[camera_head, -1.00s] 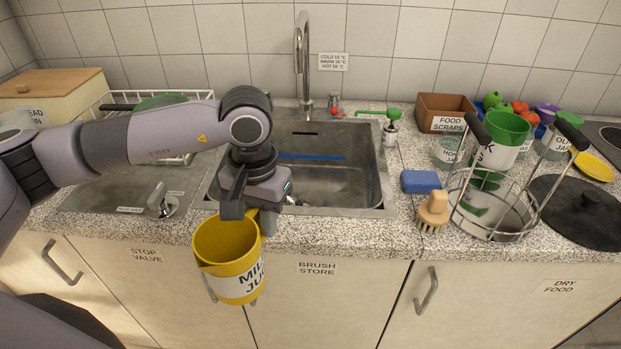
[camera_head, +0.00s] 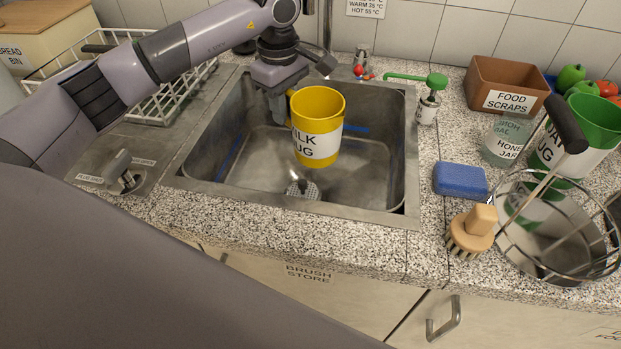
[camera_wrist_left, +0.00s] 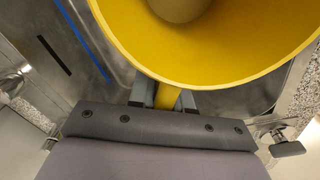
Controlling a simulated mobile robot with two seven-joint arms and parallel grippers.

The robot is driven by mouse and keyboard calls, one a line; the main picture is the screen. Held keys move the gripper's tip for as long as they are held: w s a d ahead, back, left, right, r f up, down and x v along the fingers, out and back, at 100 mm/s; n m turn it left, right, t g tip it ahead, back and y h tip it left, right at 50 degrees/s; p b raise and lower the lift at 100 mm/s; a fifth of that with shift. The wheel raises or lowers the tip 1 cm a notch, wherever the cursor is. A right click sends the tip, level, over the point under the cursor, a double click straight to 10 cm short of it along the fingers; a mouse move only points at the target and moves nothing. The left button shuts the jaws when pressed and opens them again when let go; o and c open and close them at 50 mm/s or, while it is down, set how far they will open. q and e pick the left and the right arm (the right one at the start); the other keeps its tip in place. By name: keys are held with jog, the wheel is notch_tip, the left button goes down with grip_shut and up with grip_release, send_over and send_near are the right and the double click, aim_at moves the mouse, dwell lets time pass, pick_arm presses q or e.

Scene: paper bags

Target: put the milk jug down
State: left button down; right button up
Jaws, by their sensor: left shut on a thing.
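The yellow milk jug (camera_head: 318,104) with a white label is held upright over the sink (camera_head: 352,180), apart from the basin floor as far as I can tell. My left gripper (camera_head: 285,100) is shut on the jug's handle at its left side. In the left wrist view the jug (camera_wrist_left: 210,60) fills the top, its open mouth toward the camera, and the gripper (camera_wrist_left: 168,98) pinches the yellow handle. The jug's inside is only partly visible. My right gripper is not in view.
The tap rises behind the sink. A green-topped soap dispenser (camera_head: 428,105), blue sponge (camera_head: 460,180), wooden brush (camera_head: 472,232) and wire caddy (camera_head: 555,245) stand to the right. Counter is bare in front of the sink.

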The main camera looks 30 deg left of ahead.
pick_arm(q)
jog(key=w+a+f+n+b, duration=0.2)
jog(key=a+f+n, duration=0.25)
jog(key=n, duration=0.35)
jog(key=s+d+n+p, duration=0.3)
jog(key=s+d+n, duration=0.3)
jog(key=n, duration=0.6)
jog(key=f, duration=0.4)
jog(key=f+p, duration=0.1)
jog(key=f, duration=0.4)
jog(key=shift+w+d+f, duration=0.15)
jog(key=shift+w+f, duration=0.05)
jog(key=shift+f, duration=0.1)
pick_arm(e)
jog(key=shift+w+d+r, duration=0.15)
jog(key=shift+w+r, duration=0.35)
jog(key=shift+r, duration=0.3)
pick_arm(q)
jog(key=shift+f, duration=0.1)
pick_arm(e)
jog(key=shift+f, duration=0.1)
